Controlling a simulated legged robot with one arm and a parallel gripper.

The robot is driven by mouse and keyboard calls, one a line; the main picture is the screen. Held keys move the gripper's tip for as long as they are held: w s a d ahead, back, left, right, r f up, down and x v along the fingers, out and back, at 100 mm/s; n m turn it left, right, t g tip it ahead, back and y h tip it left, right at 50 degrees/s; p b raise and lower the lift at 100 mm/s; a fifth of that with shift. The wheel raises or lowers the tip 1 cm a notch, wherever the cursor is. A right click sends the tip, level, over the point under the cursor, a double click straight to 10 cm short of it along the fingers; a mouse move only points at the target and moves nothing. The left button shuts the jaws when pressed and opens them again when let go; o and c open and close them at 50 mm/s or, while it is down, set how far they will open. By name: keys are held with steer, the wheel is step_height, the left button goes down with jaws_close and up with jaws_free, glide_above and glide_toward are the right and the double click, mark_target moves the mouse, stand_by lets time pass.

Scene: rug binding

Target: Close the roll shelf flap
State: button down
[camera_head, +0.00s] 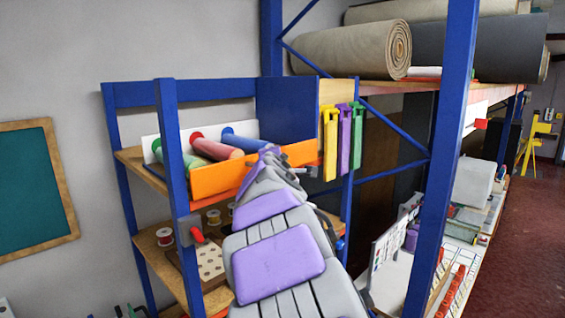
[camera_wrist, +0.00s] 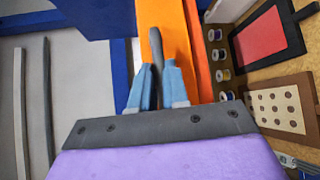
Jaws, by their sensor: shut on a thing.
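The roll shelf flap is an orange panel (camera_head: 215,180) along the front of the upper shelf in the blue rack. Coloured rolls (camera_head: 218,148) show above its top edge; its exact angle is hard to tell. In the wrist view the flap (camera_wrist: 184,22) runs up the middle, with a dark bar handle (camera_wrist: 156,45) in front of it. My gripper (camera_wrist: 158,88) has its blue fingers on both sides of this handle, shut on it. In the head view my arm covers the flap's middle and hides the fingertips.
A blue rack post (camera_head: 172,150) stands left of my arm and another (camera_head: 443,150) to the right. Yellow, purple and green clamps (camera_head: 343,140) hang right of the flap. Thread spools (camera_head: 165,236) and a dotted board (camera_head: 210,260) lie on the shelf below.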

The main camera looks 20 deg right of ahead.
steer(key=shift+w+a+f, duration=0.1)
steer(key=shift+w+a, duration=0.05)
steer(key=shift+a, duration=0.15)
steer(key=c, duration=1.5)
jaws_free()
steer(key=shift+w+f, duration=0.15)
steer(key=shift+w, duration=0.25)
steer(key=shift+o, duration=1)
steer(key=shift+w+a+f, duration=0.1)
steer(key=shift+w+a, duration=0.15)
steer(key=shift+w, duration=0.05)
steer(key=shift+o, duration=0.7)
steer(key=shift+s, duration=0.1)
steer(key=shift+d+r, duration=0.15)
steer(key=shift+r, duration=0.05)
steer(key=shift+s, duration=0.15)
steer(key=b+v, duration=0.3)
steer(key=v, duration=1.4)
steer(key=shift+f, duration=0.1)
